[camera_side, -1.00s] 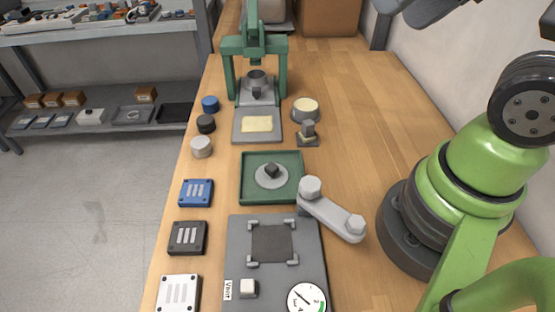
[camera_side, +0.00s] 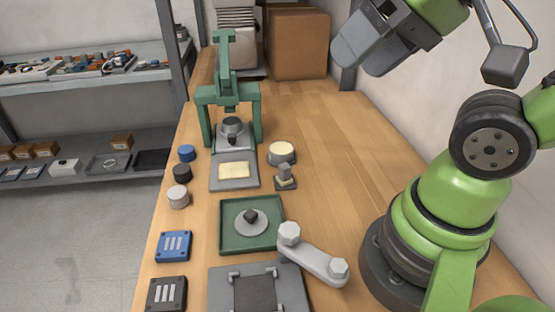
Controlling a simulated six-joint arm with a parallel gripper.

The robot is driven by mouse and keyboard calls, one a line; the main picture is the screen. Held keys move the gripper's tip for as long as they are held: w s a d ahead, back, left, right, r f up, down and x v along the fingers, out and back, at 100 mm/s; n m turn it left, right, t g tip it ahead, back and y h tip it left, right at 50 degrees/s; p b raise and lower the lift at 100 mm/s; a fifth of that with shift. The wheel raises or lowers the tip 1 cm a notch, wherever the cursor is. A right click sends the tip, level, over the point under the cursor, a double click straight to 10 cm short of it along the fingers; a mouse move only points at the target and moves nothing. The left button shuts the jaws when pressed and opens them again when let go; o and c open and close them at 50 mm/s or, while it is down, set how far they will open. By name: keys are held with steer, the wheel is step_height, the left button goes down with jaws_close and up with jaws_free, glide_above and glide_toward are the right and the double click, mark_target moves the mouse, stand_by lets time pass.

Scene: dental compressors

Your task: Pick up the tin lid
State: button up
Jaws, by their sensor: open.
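A flat round grey disc with a dark knob, which looks like the tin lid (camera_side: 246,228), lies in a shallow green tray (camera_side: 226,246) in the middle of the bench. A short round tin with a cream-coloured top (camera_side: 281,154) stands behind it, to the right. My gripper (camera_side: 360,45) is at the top right, high above the bench and well away from the disc. It is open and nothing shows in it. Its fingertips are hard to make out from this angle.
A green press (camera_side: 228,92) stands behind the tray. A grey crank-like arm (camera_side: 315,260) lies just right of the tray's front. Round caps (camera_side: 178,196) and square modules (camera_side: 173,246) line the left edge. The bench's right-hand strip (camera_side: 335,150) is clear.

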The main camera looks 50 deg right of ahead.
steer(key=n+g+h, duration=0.2)
steer(key=n+g, duration=0.1)
steer(key=g, duration=0.3)
glide_above(247, 211)
step_height(247, 211, down, 15)
steer(key=shift+n+g, duration=0.5)
steer(key=shift+g, duration=0.1)
steer(key=f, duration=0.8)
steer(key=shift+w+a+f, duration=0.15)
steer(key=shift+a, duration=0.2)
steer(key=f, duration=0.6)
steer(key=shift+s+d+f, duration=0.2)
steer(key=shift+d, duration=0.1)
steer(key=shift+c, duration=0.4)
jaws_close()
